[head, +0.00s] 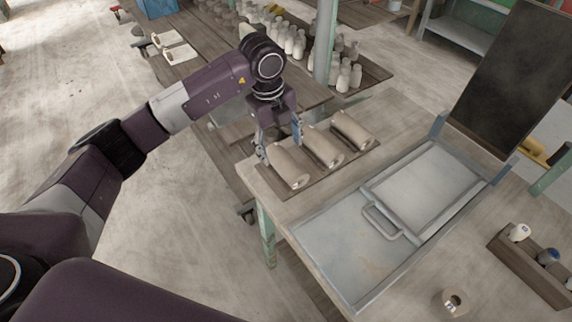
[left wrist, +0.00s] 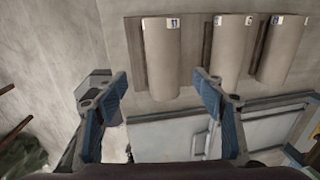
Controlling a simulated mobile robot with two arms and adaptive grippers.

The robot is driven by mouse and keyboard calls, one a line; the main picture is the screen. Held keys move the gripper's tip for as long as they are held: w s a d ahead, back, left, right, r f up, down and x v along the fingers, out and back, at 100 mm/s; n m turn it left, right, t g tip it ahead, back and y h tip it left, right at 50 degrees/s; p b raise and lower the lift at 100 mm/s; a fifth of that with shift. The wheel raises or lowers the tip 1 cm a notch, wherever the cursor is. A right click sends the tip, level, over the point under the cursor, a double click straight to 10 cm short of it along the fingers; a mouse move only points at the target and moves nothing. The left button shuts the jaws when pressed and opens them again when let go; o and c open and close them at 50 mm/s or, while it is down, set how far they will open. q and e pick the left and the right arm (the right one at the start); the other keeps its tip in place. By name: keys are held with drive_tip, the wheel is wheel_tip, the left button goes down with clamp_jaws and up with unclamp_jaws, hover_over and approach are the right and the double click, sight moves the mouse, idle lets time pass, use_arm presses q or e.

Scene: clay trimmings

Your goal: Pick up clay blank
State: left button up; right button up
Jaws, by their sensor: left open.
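Three pale clay blanks, shaped like cylinders, lie side by side on a dark wooden board (head: 271,192) on the table. In the head view they are the left blank (head: 290,165), the middle blank (head: 322,146) and the right blank (head: 350,130). My left gripper (head: 281,145) is open and empty, pointing down at the left end of the row. In the left wrist view a blank (left wrist: 162,60) lies ahead of the open fingers (left wrist: 161,84), roughly between them. Contact is not visible. Small tags show on the blanks' ends. My right gripper is not in view.
A metal tray (head: 335,237) with a handle (head: 381,222) takes up the table's middle. A dark upright panel (head: 512,75) stands behind it. A wooden holder (head: 523,272) with small bottles and a ring-shaped piece (head: 451,302) sit at the front right. Several bottles stand on the back table.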

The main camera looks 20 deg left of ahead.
sight(285, 159)
use_arm(q)
drive_tip(key=shift+a+f, duration=0.2)
drive_tip(key=shift+f, duration=0.1)
drive_tip(key=f+p, duration=0.1)
drive_tip(key=f, duration=0.1)
drive_tip(key=w+f+p, duration=0.1)
drive_tip(key=f, duration=0.1)
drive_tip(key=d+f, duration=0.1)
drive_tip(key=f, duration=0.1)
drive_tip(key=shift+w+p, duration=0.25)
drive_tip(key=shift+p, duration=0.15)
drive_tip(key=shift+f, duration=0.5)
drive_tip(key=shift+w+r, duration=0.1)
clamp_jaws()
